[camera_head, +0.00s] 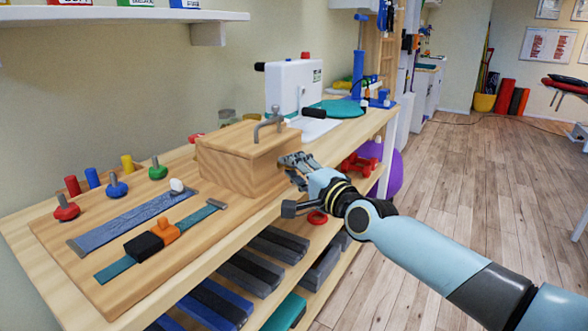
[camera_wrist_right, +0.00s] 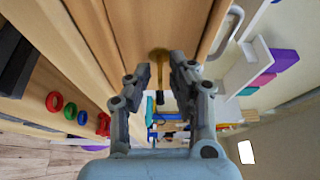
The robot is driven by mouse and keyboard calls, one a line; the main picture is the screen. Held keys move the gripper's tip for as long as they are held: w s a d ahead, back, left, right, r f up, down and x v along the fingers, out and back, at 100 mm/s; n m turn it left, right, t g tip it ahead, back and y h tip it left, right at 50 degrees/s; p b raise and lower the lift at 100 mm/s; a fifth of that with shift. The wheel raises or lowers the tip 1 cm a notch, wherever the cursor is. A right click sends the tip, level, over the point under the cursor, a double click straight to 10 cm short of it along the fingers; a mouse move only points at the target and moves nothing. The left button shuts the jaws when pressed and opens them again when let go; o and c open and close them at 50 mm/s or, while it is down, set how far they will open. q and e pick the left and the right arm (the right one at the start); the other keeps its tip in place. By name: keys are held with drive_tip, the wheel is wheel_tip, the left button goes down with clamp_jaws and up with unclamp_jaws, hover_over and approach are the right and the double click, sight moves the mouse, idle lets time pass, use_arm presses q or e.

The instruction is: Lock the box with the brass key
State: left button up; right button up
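The wooden box (camera_head: 232,165) stands on the board on the table, with its lid down. A grey metal handle (camera_head: 268,123) rises from its top. My right gripper (camera_head: 288,184) is at the box's right-hand end, fingers spread. In the right wrist view, my right gripper (camera_wrist_right: 160,75) faces the wooden wall (camera_wrist_right: 135,25), one finger on each side of a narrow brass piece (camera_wrist_right: 159,72), seemingly the key, at a round brass fitting (camera_wrist_right: 158,53). I see gaps beside the brass piece. How deep it sits is unclear. The head view does not show it. My left gripper is out of view.
The board (camera_head: 50,235) also carries coloured knobs (camera_head: 116,187), a blue strap (camera_head: 135,222) and a buckle strap (camera_head: 150,243). A white device (camera_head: 293,85) stands behind the box. A shelf below holds grey blocks (camera_head: 250,270) and red dumbbells (camera_head: 358,165). The floor at right is open.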

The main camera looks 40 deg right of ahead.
clamp_jaws()
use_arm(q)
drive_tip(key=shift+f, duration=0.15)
